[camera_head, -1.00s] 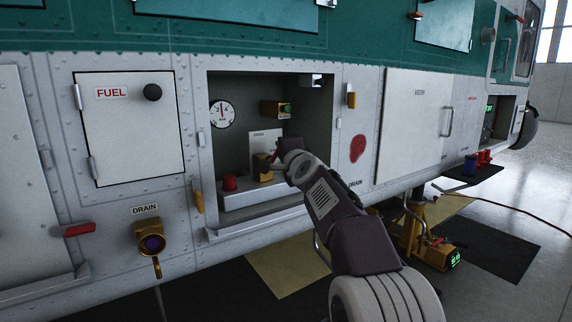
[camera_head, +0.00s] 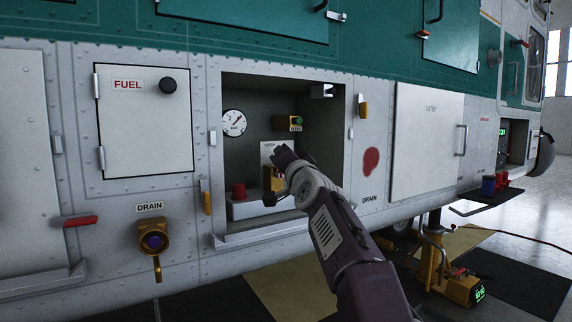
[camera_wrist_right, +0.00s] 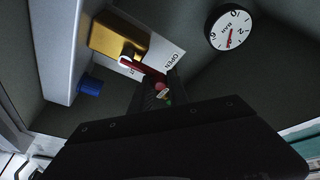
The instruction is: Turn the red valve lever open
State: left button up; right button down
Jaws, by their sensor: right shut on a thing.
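The red valve lever (camera_wrist_right: 145,72) shows in the right wrist view, running from a pivot on the gold valve body (camera_wrist_right: 113,36) to my fingers. My right gripper (camera_wrist_right: 162,93) is shut on the lever's outer end, by its red knob. In the head view my right gripper (camera_head: 281,155) is inside the open recess, just above the gold valve body (camera_head: 272,179), and hides the lever. A white placard (camera_wrist_right: 165,55) behind the lever reads OPEN; its other word is mostly covered. My left gripper is not in view.
A closed FUEL door (camera_head: 145,120) and a DRAIN fitting (camera_head: 152,238) are to the left.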

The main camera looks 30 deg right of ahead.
jog(key=shift+w+a+f, duration=0.15)
jog(key=shift+f, duration=0.25)
jog(key=c, duration=1.3)
grip_release()
jog(key=shift+a+r, duration=0.1)
jog(key=b+v, duration=0.3)
jog(key=v, duration=0.6)
jog(key=shift+r, duration=0.1)
